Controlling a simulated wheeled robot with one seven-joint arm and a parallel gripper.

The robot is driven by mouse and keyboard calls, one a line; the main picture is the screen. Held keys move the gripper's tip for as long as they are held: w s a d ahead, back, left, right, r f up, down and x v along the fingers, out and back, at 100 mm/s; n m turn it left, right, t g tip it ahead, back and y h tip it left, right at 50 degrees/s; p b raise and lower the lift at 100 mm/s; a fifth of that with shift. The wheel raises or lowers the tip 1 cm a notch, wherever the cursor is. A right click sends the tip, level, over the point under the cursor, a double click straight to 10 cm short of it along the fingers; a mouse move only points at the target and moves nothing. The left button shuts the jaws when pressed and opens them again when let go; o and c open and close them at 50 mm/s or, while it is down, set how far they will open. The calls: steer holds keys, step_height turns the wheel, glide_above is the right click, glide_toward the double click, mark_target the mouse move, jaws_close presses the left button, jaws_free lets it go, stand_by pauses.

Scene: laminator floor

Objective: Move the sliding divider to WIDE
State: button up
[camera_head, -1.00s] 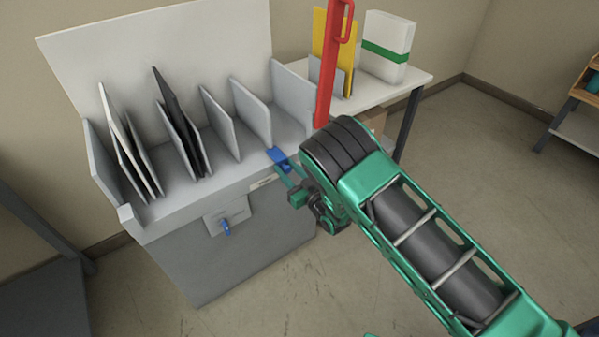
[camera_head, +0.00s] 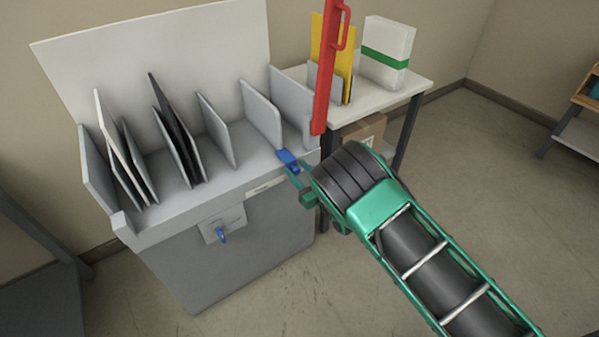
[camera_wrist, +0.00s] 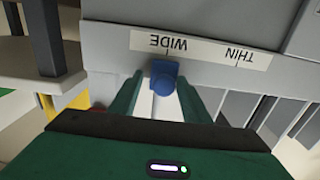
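The sliding divider (camera_head: 261,114) is a light grey upright plate in the sorter, second from the right end. Its blue knob (camera_head: 288,159) sticks out at the sorter's front edge. In the wrist view the knob (camera_wrist: 164,78) stands at the WIDE mark on the white label strip (camera_wrist: 200,47), with THIN off to the right. My gripper (camera_head: 298,178) is at the knob. In the wrist view its green fingers (camera_wrist: 157,98) are apart, one on each side of the knob. A small gap shows on the left; the right finger looks close to or touching it.
The grey sorter (camera_head: 250,235) holds several other plates and dark and white sheets. A lower blue knob (camera_head: 222,235) is on its front. A red handled bar (camera_head: 327,80) stands close behind my arm. A white table (camera_head: 405,88) stands to the right; floor beyond is clear.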

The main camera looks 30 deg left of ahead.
stand_by(0.4)
steer(key=shift+s+d, duration=0.2)
steer(key=shift+d, duration=0.15)
steer(key=v, duration=1)
steer(key=shift+w, duration=0.2)
